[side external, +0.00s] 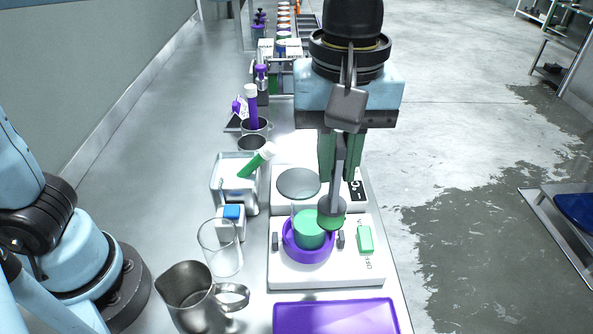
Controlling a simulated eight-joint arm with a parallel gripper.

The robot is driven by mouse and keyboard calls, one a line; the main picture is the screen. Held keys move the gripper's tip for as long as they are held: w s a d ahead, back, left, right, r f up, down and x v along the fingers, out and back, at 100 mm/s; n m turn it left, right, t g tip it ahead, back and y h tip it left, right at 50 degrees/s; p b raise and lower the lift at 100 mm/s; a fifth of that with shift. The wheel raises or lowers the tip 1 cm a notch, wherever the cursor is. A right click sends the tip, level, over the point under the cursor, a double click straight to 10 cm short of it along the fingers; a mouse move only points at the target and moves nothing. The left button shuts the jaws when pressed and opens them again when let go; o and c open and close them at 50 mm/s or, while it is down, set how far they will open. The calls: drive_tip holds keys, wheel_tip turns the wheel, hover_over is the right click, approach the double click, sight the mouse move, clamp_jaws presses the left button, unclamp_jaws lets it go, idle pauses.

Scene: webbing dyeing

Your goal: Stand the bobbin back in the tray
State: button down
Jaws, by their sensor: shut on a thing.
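My gripper (340,178) points straight down over the white machine, with green fingers shut on a grey-stemmed piece. That piece has a round grey disc (331,206) with green beneath it; it may be the bobbin, but the fingers hide part of it. It hangs upright, just right of a green cylinder (310,229) that sits inside a purple ring (308,252) on the white machine. I cannot tell whether the two touch. A purple tray (337,318) lies flat at the front, its near part cut off by the picture edge; its visible part is empty.
The white machine (325,277) has a green switch (365,240). Purple-capped bottles stand farther back.

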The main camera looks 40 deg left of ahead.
drive_tip(key=s+d+f, duration=0.2)
drive_tip(key=d+f, duration=0.1)
drive_tip(key=f, duration=0.4)
drive_tip(key=s+d+f, duration=0.3)
drive_tip(key=f, duration=0.4)
drive_tip(key=shift+d+f, duration=0.15)
drive_tip(key=shift+d, duration=0.1)
drive_tip(key=shift+f, duration=0.15)
drive_tip(key=c, duration=1.1)
unclamp_jaws()
